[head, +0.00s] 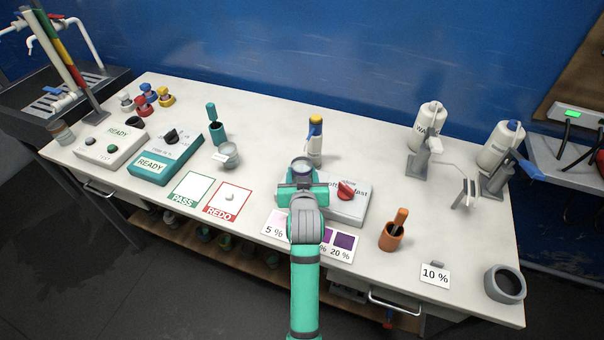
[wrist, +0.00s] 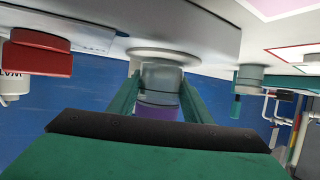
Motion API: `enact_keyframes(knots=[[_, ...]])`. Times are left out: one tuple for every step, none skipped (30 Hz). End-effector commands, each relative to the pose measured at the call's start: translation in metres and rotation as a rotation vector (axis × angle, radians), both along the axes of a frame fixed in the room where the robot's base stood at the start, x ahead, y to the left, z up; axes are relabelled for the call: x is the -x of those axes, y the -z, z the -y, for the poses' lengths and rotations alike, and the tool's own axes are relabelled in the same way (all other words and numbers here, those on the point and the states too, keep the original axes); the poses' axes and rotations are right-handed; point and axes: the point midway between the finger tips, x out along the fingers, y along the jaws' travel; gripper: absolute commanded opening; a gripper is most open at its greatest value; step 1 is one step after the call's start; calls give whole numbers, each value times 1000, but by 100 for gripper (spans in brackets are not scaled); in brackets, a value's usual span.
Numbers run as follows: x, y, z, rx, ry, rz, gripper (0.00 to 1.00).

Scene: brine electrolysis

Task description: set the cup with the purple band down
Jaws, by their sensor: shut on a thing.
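My gripper (wrist: 160,95) is shut on the cup with the purple band (wrist: 162,78); one finger lies on each side of it. The wrist view is upside down. It shows the grey cup wall, the purple band (wrist: 158,111) and the round pale plate (wrist: 163,56) of the grey stirrer right at the cup's base. I cannot tell whether cup and plate touch. In the head view the cup's round rim (head: 303,165) shows at my gripper (head: 302,175), over the left part of the stirrer box (head: 349,209). My arm hides much of the box.
The stirrer's red knob (head: 346,190) is right of the cup. A bottle with a yellow cap (head: 315,142) stands behind. Colour cards (head: 343,242) lie in front, and an orange pot (head: 392,237) stands to the right. The bench (head: 260,120) is clear behind to the left.

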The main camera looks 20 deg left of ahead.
Motion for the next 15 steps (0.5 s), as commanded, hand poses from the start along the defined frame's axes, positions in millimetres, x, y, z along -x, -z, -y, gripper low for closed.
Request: enact_keyframes(knots=[[0, 0, 0, 0, 0, 1, 13], [0, 1, 0, 0, 0, 1, 13], [0, 2, 0, 0, 0, 1, 13], [0, 3, 0, 0, 0, 0, 47], [0, 3, 0, 0, 0, 0, 54], [0, 3, 0, 0, 0, 0, 63], [0, 3, 0, 0, 0, 0, 63], [0, 3, 0, 0, 0, 0, 63], [0, 3, 0, 0, 0, 0, 63], [0, 3, 0, 0, 0, 0, 63], [0, 3, 0, 0, 0, 0, 63], [0, 3, 0, 0, 0, 0, 63], [0, 3, 0, 0, 0, 0, 63], [0, 2, 0, 0, 0, 0, 63], [0, 2, 0, 0, 0, 0, 63]])
